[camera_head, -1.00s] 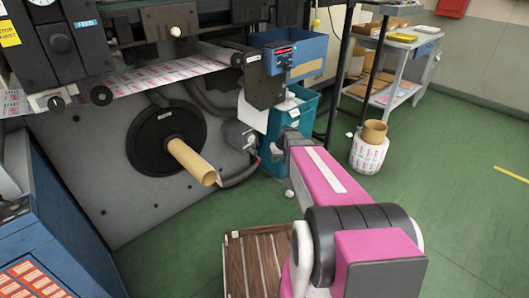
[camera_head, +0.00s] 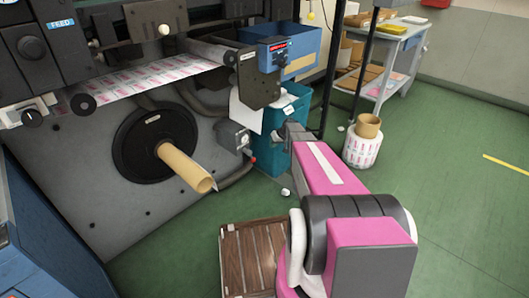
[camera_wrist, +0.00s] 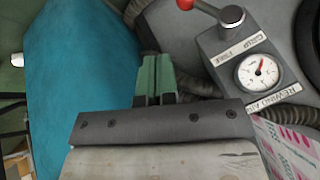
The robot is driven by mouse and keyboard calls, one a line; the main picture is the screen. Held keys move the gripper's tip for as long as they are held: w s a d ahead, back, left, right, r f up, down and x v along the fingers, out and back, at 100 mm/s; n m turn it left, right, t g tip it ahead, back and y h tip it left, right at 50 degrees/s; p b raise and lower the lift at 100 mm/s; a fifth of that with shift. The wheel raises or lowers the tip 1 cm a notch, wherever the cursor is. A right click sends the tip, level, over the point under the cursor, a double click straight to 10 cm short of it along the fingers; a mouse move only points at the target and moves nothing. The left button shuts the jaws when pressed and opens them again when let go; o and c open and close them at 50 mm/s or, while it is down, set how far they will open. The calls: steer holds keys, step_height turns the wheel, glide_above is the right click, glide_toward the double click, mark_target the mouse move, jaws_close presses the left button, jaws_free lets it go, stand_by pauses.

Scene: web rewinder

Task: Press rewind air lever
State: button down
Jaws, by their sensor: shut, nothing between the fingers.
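The rewind air lever is a metal arm with a red ball knob (camera_wrist: 186,4) at the top of the wrist view, on a grey box with a round gauge (camera_wrist: 258,70) and a "REWIND AIR" label. In the head view the grey box (camera_head: 232,137) is on the machine face, right of the rewind shaft, with a small red knob (camera_head: 252,158) below right. My gripper (camera_wrist: 155,62) has green fingers, shut and empty. In the wrist view it is left of the box and below the knob, apart in the picture; the depth gap is unclear. In the head view my arm hides the fingertips.
A teal bin (camera_head: 284,150) stands close to my gripper. A cardboard core (camera_head: 185,167) sticks out from the black disc. A corrugated hose (camera_wrist: 200,85) runs beside the box. A wooden pallet (camera_head: 247,262) and a label roll (camera_head: 362,146) are on the green floor.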

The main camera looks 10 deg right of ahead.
mark_target(252, 157)
steer(key=s+a+x, duration=0.1)
steer(key=a+x, duration=0.1)
steer(key=x, duration=1)
steer(key=shift+a, duration=0.2)
steer(key=s+a+f+m+g+y, duration=0.2)
steer(key=s+a+m+g+y, duration=0.1)
steer(key=y, duration=0.4)
steer(key=shift+s+a+f+g, duration=0.3)
steer(key=shift+a+g, duration=0.2)
steer(key=shift+a, duration=0.4)
steer(key=shift+s+a, duration=0.1)
stand_by(0.3)
